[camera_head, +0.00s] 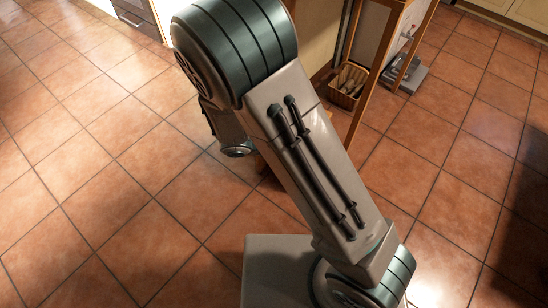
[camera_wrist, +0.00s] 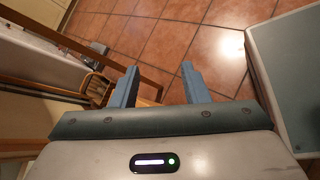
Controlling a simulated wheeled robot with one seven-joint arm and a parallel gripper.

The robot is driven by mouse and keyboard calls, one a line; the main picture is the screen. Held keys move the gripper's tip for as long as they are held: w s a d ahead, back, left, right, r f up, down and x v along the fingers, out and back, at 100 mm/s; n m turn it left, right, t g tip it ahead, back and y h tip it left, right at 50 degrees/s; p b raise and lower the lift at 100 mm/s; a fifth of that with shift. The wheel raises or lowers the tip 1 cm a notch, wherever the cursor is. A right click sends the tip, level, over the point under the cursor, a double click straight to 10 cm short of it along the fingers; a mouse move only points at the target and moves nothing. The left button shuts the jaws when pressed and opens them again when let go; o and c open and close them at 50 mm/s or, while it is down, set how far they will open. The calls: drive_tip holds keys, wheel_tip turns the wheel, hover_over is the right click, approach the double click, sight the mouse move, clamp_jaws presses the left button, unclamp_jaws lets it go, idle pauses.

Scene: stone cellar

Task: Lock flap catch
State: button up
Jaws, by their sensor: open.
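My gripper (camera_wrist: 159,67) shows in the wrist view with its two blue-grey fingers apart and nothing between them. Beyond the gap lies tiled floor. The gripper is hidden in the head view, where my arm fills the middle. I cannot make out a flap catch in either view. A wooden frame (camera_head: 366,82) with a pale panel stands behind my arm in the head view. The frame's wooden rail (camera_wrist: 103,57) and a long pale panel (camera_wrist: 40,52) show left of the fingers in the wrist view.
A wicker basket (camera_head: 348,84) stands inside the frame; it also shows near the left finger in the wrist view (camera_wrist: 97,88). A grey object (camera_head: 409,74) lies on the floor right of the frame. Tiled floor (camera_head: 125,165) is open at the left.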

drive_tip(key=w+a+f+n+t+y+b, duration=0.1)
drive_tip(key=a+f+n+t+y+b, duration=0.1)
drive_tip(key=a+f+n+t+b, duration=0.75)
drive_tip(key=w+a+f+n+t+y+b, duration=0.2)
drive_tip(key=a+f+n+t+y, duration=0.25)
drive_tip(key=f, duration=0.95)
drive_tip(key=w+d+n+h+b, duration=0.1)
drive_tip(key=w+d+b, duration=0.3)
drive_tip(key=w, duration=0.8)
drive_tip(key=shift+w+d+f+n+h+b, duration=0.15)
drive_tip(key=shift+d+n+h+b, duration=0.2)
drive_tip(key=shift+d+n+h, duration=0.15)
drive_tip(key=shift+c, duration=0.2)
clamp_jaws()
